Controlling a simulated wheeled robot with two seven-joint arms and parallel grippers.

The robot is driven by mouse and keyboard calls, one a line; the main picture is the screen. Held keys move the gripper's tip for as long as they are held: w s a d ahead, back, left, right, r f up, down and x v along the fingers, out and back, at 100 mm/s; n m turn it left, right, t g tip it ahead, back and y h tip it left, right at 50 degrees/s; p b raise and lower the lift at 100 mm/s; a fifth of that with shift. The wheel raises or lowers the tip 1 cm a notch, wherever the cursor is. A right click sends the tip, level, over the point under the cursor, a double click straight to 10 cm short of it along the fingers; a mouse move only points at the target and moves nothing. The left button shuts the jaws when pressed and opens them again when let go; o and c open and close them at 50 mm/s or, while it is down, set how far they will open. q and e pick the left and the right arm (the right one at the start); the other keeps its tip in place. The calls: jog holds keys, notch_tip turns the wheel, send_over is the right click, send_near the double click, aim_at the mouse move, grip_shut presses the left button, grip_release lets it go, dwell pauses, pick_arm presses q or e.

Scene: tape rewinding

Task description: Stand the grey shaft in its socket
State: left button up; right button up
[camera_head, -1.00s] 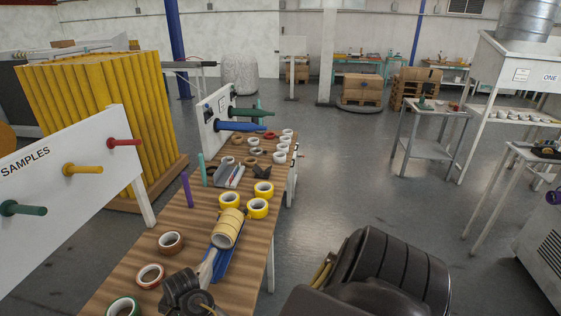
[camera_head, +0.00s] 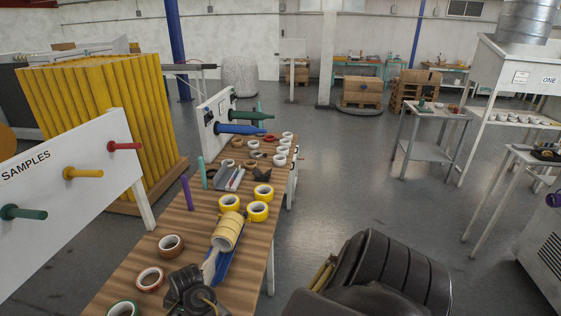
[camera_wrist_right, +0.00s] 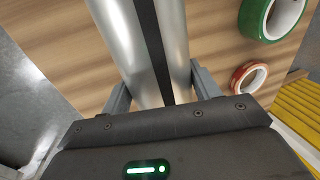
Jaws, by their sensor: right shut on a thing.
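In the right wrist view my right gripper (camera_wrist_right: 160,92) is shut on the grey shaft (camera_wrist_right: 175,45). The shaft is shiny metal with a dark lengthwise band and runs up out of the top of the picture; its ends are not seen. Wood table top lies behind it. I cannot make out the shaft in the head view. I cannot pick out its socket for certain in either view. My left gripper is not recognisable in the head view.

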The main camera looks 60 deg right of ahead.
jog(key=shift+w+r, duration=0.1)
jog(key=shift+r, duration=3.55)
jog(key=shift+f, duration=0.1)
